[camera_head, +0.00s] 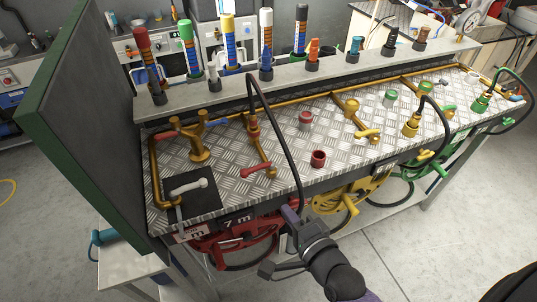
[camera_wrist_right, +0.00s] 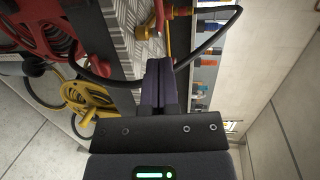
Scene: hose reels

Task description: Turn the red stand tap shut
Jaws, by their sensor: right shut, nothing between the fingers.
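The red stand tap has a red lever handle (camera_head: 256,170) by the front edge of the checker-plate bench, on a brass pipe. The lever points left, away from the brass outlet at its right end. In the right wrist view red and brass tap parts (camera_wrist_right: 157,16) show beyond the fingertips. My right gripper (camera_head: 291,214) is shut and empty, in front of the bench edge and below right of the lever, apart from it. Its closed fingers (camera_wrist_right: 153,70) show in the wrist view. My left gripper is not in view.
A black hose (camera_head: 287,140) arches down just beside my right gripper. A red reel (camera_head: 235,243) and a yellow reel (camera_head: 345,200) hang under the bench. A red cup-like fitting (camera_head: 318,159) stands right of the lever. A dark green panel (camera_head: 90,110) rises at left.

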